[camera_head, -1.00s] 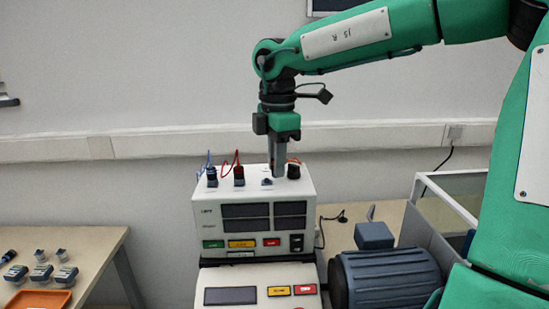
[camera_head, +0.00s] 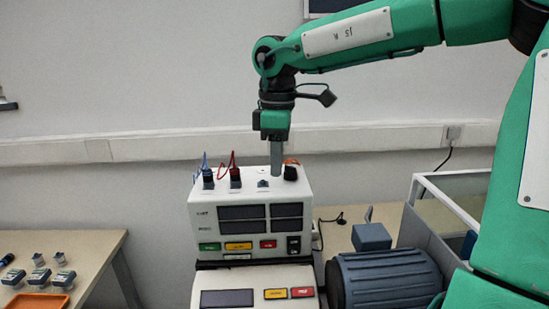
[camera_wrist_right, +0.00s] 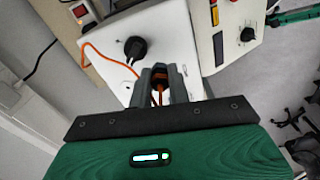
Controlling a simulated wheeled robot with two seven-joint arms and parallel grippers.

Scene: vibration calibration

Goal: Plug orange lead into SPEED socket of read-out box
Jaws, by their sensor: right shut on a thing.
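The white read-out box (camera_head: 206,218) stands in the middle of the head view. My right gripper (camera_head: 277,172) points down just over the top, between the fitting and the black part. In the right wrist view, my right gripper (camera_wrist_right: 160,84) is shut on the orange lead's plug (camera_wrist_right: 160,76). The orange lead (camera_wrist_right: 100,52) loops over the box edge. I cannot tell whether the plug touches a socket. My left gripper is out of view.
A white console (camera_head: 215,282) stands below the box. A dark ribbed motor (camera_head: 385,282) and a grey-walled bin (camera_head: 428,235) are at the right. A side table (camera_head: 85,250) at the left holds small parts and an orange tray (camera_head: 38,305).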

